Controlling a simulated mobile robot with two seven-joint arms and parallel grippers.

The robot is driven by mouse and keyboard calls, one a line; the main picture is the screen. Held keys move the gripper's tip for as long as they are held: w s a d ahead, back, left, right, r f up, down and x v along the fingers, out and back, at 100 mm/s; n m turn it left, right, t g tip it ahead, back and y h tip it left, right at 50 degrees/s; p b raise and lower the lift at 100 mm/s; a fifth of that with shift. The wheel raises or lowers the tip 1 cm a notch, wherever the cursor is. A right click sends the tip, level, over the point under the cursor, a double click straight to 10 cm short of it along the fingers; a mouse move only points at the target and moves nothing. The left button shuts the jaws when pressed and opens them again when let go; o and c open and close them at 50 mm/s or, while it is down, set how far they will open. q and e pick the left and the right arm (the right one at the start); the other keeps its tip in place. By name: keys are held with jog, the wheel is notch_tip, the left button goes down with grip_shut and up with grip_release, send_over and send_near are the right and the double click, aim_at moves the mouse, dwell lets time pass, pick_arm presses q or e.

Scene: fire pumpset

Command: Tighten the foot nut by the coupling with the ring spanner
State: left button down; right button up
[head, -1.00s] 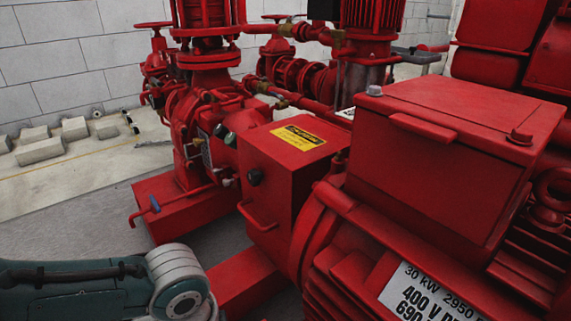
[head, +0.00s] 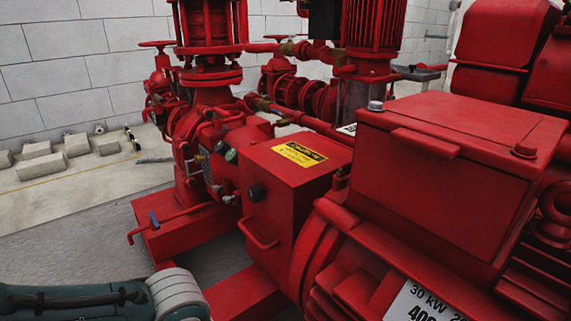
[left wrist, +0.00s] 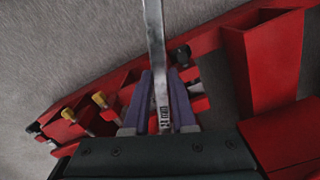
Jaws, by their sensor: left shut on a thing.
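The steel spanner (left wrist: 156,50) is held in my left gripper (left wrist: 164,92), seen in the left wrist view. Its purple fingers are shut on the shank, on either side. The shank runs up out of the top of that view, so the ring end is hidden. The red coupling guard (head: 285,185) with a yellow label is in the middle of the head view. I cannot pick out the foot nut with certainty. The left gripper is below the head view. My right gripper is in no view.
The red motor (head: 440,180) fills the right of the head view. Red pump and pipework (head: 205,120) stand behind the guard. Red base rails (head: 250,292) run low at the front. Grey floor (head: 95,232) is open at left. Yellow-tipped fittings (left wrist: 100,99) show in the left wrist view.

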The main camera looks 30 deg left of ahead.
pick_arm(q)
jog(key=shift+f+b, duration=0.65)
jog(key=shift+f, duration=0.15)
jog(key=shift+w, duration=0.1)
jog(key=shift+w+a+f+m+b, duration=0.1)
jog(key=shift+w+a+m+b, duration=0.8)
jog(key=shift+m, duration=0.3)
jog(key=shift+w+a, duration=0.1)
jog(key=shift+p, duration=0.4)
jog(key=shift+s+d, duration=0.35)
jog(key=shift+r+p, duration=0.2)
jog(key=shift+p, duration=0.15)
